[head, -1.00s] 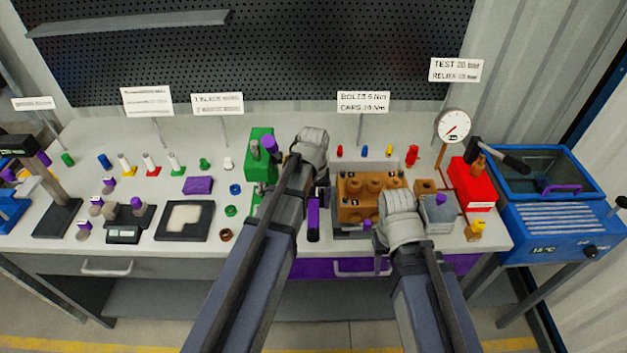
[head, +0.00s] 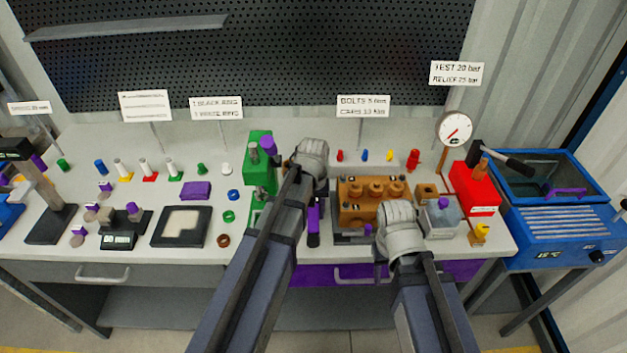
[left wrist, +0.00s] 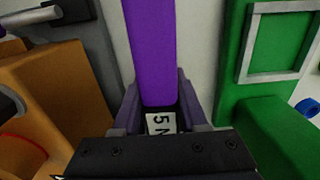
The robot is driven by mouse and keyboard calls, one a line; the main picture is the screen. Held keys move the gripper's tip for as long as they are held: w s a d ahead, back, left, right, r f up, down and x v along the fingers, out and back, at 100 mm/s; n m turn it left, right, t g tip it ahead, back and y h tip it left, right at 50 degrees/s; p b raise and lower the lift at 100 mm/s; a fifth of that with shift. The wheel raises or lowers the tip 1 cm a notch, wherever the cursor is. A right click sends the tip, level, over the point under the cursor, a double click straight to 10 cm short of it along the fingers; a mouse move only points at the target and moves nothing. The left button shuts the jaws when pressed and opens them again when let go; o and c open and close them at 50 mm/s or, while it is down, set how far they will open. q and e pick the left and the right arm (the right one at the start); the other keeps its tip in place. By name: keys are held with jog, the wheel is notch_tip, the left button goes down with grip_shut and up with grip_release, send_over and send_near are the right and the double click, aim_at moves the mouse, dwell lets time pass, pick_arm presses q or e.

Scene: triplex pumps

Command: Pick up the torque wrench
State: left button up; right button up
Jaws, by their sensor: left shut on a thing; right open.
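The torque wrench has a purple handle (left wrist: 152,50) and a dark part with a white "5 N" label in the left wrist view. My left gripper (left wrist: 160,112) is shut on it, with one finger on each side near the label. In the head view the wrench (head: 313,222) shows as a purple and black bar beside my left arm, over the bench's front part. The left fingers are mostly hidden there by the arm. My right gripper (head: 381,246) is open at the bench's front edge, before the orange pump block, and partly hidden by its wrist.
The orange pump block (head: 351,216) stands right of the wrench, and a green press-like unit (head: 259,174) stands left of it. A grey block (head: 440,222), a red pump (head: 474,190) and a blue bath (head: 553,223) are farther right. Small rings and a black tray (head: 161,240) lie left.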

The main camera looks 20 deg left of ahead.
pick_arm(q)
grip_shut()
dwell(0.7)
